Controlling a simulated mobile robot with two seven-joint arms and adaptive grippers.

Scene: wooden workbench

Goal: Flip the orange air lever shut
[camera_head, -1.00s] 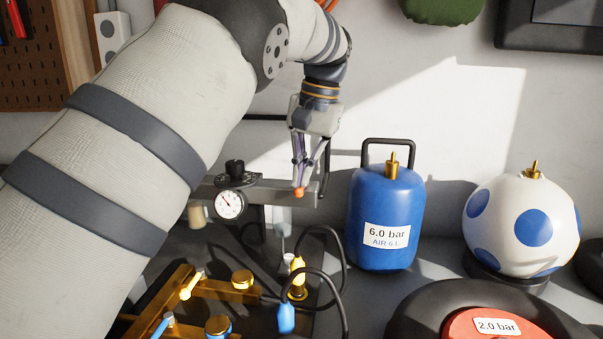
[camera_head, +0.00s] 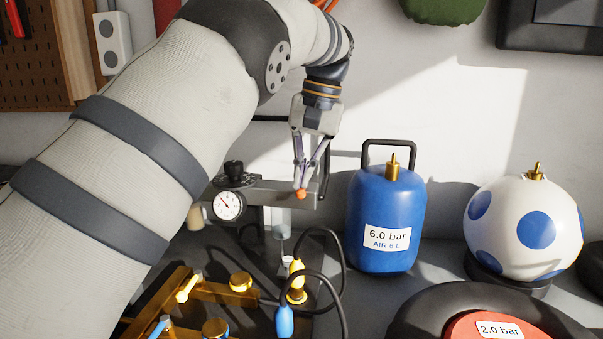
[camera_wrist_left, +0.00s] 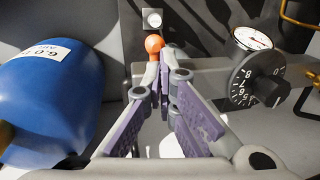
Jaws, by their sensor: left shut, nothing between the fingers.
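The orange air lever's round knob (camera_head: 300,194) shows at the right part of the grey metal bar (camera_head: 265,193). My left gripper (camera_head: 302,184) points down with its fingertips together at the knob, and nothing shows between them. In the left wrist view the orange knob (camera_wrist_left: 154,44) lies just beyond the closed fingertips (camera_wrist_left: 160,85) of the left gripper. I cannot tell whether the tips touch the knob. The lever's stem is mostly hidden behind the fingers. My right gripper is in neither view.
A pressure gauge (camera_head: 228,206) and black dial (camera_head: 235,180) sit on the bar's left. A blue air tank (camera_head: 386,222) stands close to the right. Black hoses (camera_head: 338,255) loop below. A spotted white ball (camera_head: 521,225) and a black tyre-like ring (camera_head: 420,312) are further right.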

